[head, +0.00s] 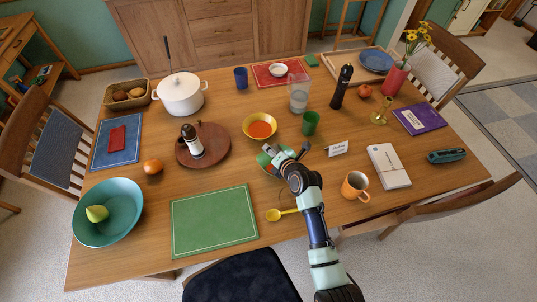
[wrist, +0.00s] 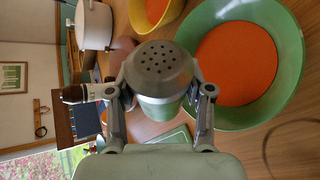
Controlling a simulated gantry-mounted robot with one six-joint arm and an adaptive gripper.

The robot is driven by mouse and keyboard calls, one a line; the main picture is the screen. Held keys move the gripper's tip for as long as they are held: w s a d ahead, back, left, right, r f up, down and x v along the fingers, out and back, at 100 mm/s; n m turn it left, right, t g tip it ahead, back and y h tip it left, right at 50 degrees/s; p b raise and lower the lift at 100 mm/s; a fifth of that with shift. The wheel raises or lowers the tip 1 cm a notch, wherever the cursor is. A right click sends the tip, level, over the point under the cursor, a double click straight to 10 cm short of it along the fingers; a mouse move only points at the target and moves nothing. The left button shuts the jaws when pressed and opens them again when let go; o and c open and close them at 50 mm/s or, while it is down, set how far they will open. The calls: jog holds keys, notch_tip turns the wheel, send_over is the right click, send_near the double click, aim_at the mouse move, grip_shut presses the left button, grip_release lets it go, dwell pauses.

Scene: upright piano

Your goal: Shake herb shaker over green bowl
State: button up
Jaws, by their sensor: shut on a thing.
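My gripper (wrist: 158,100) is shut on the herb shaker (wrist: 158,68), a pale green body with a grey perforated cap. In the wrist view the cap faces the camera; the shaker's exact tilt is hard to tell. The green bowl (wrist: 292,62) holds orange soup and shows right of the shaker in that view. In the head view my gripper (head: 285,156) is at the green bowl (head: 262,160), hiding much of it. The shaker is hard to make out there.
A yellow bowl (head: 247,123) of orange soup stands just behind. A green cup (head: 310,123) is behind right, a wooden round tray (head: 219,150) with a bottle (head: 192,143) left. A yellow spoon (head: 275,215) and green mat (head: 215,220) lie in front.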

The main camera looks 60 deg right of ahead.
jog(key=shift+w+a+r+m+t+y+p, duration=0.1)
jog(key=shift+r+m+t+y+p, duration=0.1)
jog(key=shift+r+m+t+y, duration=0.25)
jog(key=shift+w+r+m+t+y+p, duration=0.15)
jog(key=shift+r+m+t+y, duration=0.1)
jog(key=shift+r+m+t, duration=0.35)
jog(key=shift+f+m+t+b, duration=0.25)
jog(key=shift+f+m+b, duration=0.2)
jog(key=shift+b, duration=0.3)
jog(key=shift+a+r+m+t+y+b, duration=0.1)
jog(key=shift+r+m+t+y+b, duration=0.25)
jog(key=shift+b, duration=0.9)
jog(key=r+m+t+y+b, duration=0.1)
jog(key=m+t+b, duration=0.1)
jog(key=b, duration=0.4)
jog(key=shift+r+m+t+b, duration=0.2)
jog(key=shift+m+t+b, duration=0.1)
jog(key=shift+m, duration=0.35)
jog(key=shift+r+m+b, duration=0.4)
jog(key=shift+b, duration=0.05)
jog(key=shift+r, duration=0.1)
jog(key=shift+r, duration=0.15)
jog(key=shift+r, duration=0.45)
